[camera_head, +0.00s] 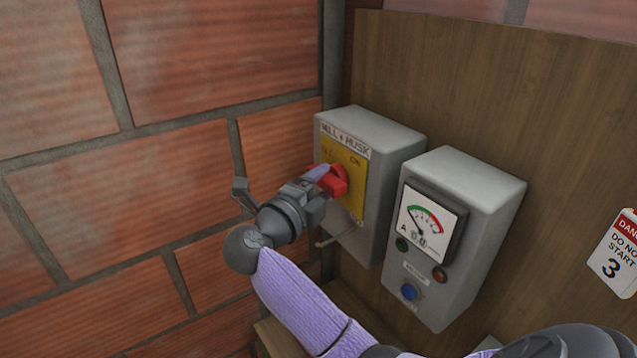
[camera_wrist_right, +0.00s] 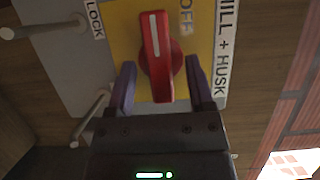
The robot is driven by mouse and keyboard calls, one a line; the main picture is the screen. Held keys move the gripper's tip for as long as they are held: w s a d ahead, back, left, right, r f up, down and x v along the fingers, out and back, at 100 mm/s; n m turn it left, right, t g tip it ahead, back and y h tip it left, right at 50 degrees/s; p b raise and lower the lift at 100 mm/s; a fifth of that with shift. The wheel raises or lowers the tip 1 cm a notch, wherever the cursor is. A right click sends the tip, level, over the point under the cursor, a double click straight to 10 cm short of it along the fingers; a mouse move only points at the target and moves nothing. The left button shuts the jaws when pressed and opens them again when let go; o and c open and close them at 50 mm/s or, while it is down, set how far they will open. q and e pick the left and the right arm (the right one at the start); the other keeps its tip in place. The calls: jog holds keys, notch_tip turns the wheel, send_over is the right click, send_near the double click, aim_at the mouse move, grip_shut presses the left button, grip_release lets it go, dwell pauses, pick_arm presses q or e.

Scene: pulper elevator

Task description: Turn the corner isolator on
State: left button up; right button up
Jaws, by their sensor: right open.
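The corner isolator is a grey box (camera_head: 385,140) labelled "MILL + HUSK", on the wooden board beside the brick wall. Its yellow plate (camera_head: 346,166) carries the words OFF and ON. The red rotary handle (camera_head: 340,178) sits on the plate. In the right wrist view, the handle (camera_wrist_right: 157,50) has a white line at its upper end, left of the word OFF. My right gripper (camera_head: 322,182) is at the handle. Its fingers (camera_wrist_right: 161,83) are open, one on each side of the handle's lower part; contact is unclear. ON is hidden in the wrist view. My left gripper is out of view.
A second grey box (camera_head: 475,190) with an ammeter (camera_head: 428,222) and a blue button (camera_head: 409,292) stands close on the right. A danger sign (camera_head: 617,255) hangs further right. A metal rod (camera_head: 338,236) shows below the yellow plate. The brick wall (camera_head: 100,200) bounds the left.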

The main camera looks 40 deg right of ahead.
grip_shut()
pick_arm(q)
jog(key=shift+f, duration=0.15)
pick_arm(e)
jog(key=shift+f, duration=0.1)
